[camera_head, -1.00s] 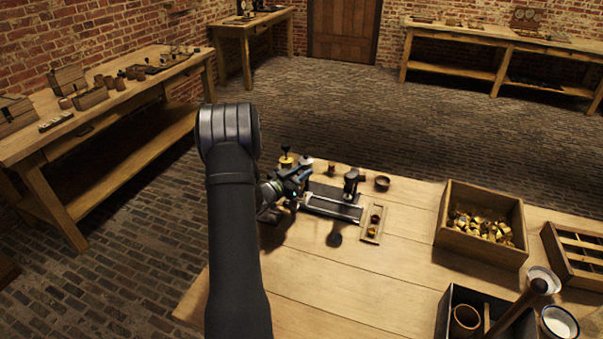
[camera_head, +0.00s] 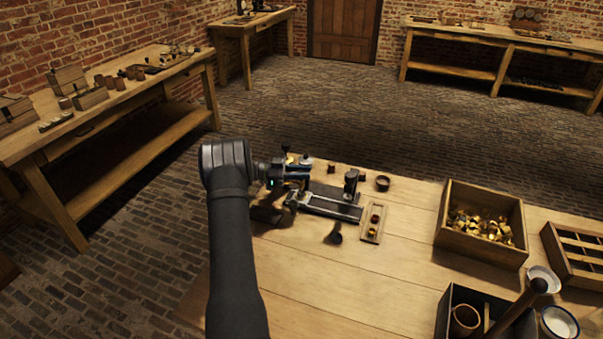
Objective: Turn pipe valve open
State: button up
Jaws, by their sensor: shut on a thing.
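A small brass fitting with a dark knob on top (camera_head: 286,149) stands at the far left corner of the wooden table. It appears to be the pipe valve, but it is small and partly hidden by my gripper. My gripper (camera_head: 300,171) reaches in from the left, roughly level, with its fingers pointing right. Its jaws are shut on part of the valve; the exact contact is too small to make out. Whether the valve is open or closed cannot be told.
Right of my gripper lies a dark metal fixture (camera_head: 333,207) with an upright black post (camera_head: 351,184). Near it are a small tray (camera_head: 363,236) and a round cup (camera_head: 382,183). A wooden box of brass pieces (camera_head: 453,218) stands right. The table's front middle is clear.

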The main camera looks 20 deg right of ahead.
jog(key=shift+m+g+y, duration=0.4)
jog(key=shift+m+g, duration=0.2)
jog(key=shift+g, duration=0.4)
jog(key=o, duration=1)
jog(key=shift+c, duration=0.2)
jog(key=v, duration=0.7)
jog(key=shift+w+a, duration=0.15)
jog(key=shift+r, duration=0.15)
